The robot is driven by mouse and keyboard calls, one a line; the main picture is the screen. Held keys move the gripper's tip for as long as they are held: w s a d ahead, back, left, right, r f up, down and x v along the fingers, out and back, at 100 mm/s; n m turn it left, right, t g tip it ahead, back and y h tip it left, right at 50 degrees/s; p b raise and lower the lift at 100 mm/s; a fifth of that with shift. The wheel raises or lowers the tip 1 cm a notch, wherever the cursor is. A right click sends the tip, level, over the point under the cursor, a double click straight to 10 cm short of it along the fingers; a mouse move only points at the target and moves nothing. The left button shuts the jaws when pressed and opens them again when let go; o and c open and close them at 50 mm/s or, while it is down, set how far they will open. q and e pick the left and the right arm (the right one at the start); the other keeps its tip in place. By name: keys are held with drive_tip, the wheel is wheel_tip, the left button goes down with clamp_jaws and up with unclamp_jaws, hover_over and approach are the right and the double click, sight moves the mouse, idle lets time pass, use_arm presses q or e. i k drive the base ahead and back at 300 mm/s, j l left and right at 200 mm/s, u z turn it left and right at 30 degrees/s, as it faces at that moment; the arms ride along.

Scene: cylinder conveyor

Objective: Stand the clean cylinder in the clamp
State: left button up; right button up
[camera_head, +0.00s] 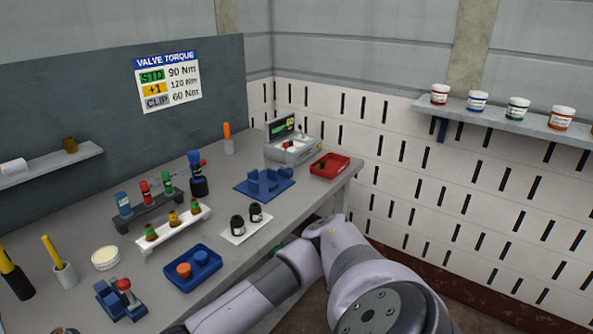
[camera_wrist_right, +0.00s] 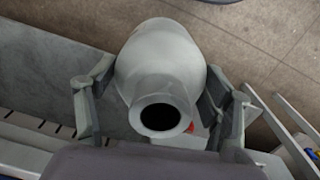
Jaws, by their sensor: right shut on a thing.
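In the right wrist view my right gripper (camera_wrist_right: 160,82) is shut on a pale grey cylinder (camera_wrist_right: 162,50), one finger on each side of its wide body. The cylinder's narrower neck and dark round opening face the camera. Whether it is clean cannot be told. In the head view my right arm comes in from the bottom, but its gripper and the cylinder are hidden. A blue fixture with upright blocks (camera_head: 265,185) lies on the bench, and a blue device with a red knob (camera_head: 122,300) stands at front left; which one is the clamp is unclear. My left gripper is not seen.
A wall shelf (camera_head: 500,112) carries several tubs.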

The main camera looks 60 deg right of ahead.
sight(263, 184)
drive_tip(key=k+l+z, duration=0.15)
drive_tip(key=l, duration=1.1)
drive_tip(key=l+z, duration=0.15)
drive_tip(key=l, duration=1.1)
